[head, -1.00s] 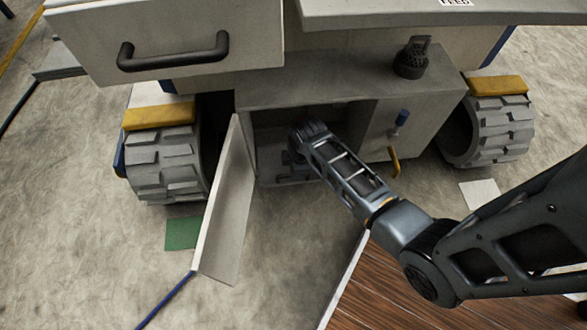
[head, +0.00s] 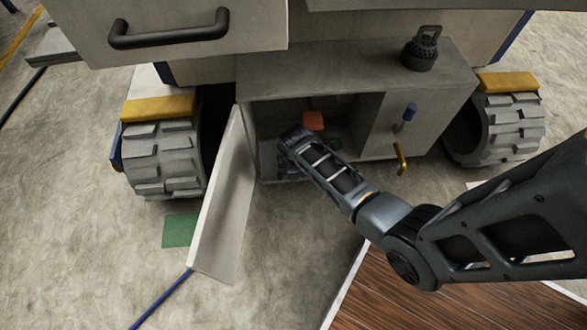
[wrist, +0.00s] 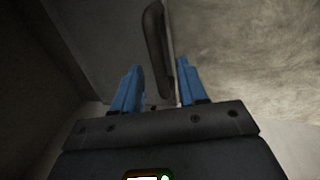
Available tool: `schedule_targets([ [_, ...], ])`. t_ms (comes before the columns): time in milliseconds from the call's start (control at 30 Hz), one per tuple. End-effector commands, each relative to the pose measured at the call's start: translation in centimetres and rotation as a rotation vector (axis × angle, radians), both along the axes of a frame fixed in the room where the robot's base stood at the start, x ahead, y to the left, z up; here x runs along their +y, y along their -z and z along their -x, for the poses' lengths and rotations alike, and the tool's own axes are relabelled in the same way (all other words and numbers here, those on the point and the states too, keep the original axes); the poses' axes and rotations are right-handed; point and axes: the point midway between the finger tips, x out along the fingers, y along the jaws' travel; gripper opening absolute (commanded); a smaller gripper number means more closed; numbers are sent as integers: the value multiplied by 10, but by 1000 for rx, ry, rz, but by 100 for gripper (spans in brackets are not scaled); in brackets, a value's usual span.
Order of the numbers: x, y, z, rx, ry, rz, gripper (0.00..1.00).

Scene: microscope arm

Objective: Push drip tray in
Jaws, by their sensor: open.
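The open compartment (head: 352,105) sits low in the grey cabinet, and the end of my arm reaches into its left part. My gripper shows in the wrist view (wrist: 160,90) with its two blue fingers apart and nothing held between them. A dark, rounded bar (wrist: 157,50) stands just ahead of the fingers along the edge of a grey panel (wrist: 100,40). I cannot tell whether that bar belongs to the drip tray or the door. In the head view my arm hides the compartment's lower left, and I cannot clearly make out the drip tray.
The compartment's door (head: 225,200) stands open on the left, close to my arm. An orange-red block (head: 313,121) and a green item (head: 335,144) are inside. A dark lantern-like object (head: 423,50) stands on top.

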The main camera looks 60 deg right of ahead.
Motion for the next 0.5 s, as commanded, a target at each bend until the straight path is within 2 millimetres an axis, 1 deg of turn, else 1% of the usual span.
schedule_targets([
  [133,0,0,0,0,0,0,41],
  [500,0,0,0,1,0,-1,6],
])
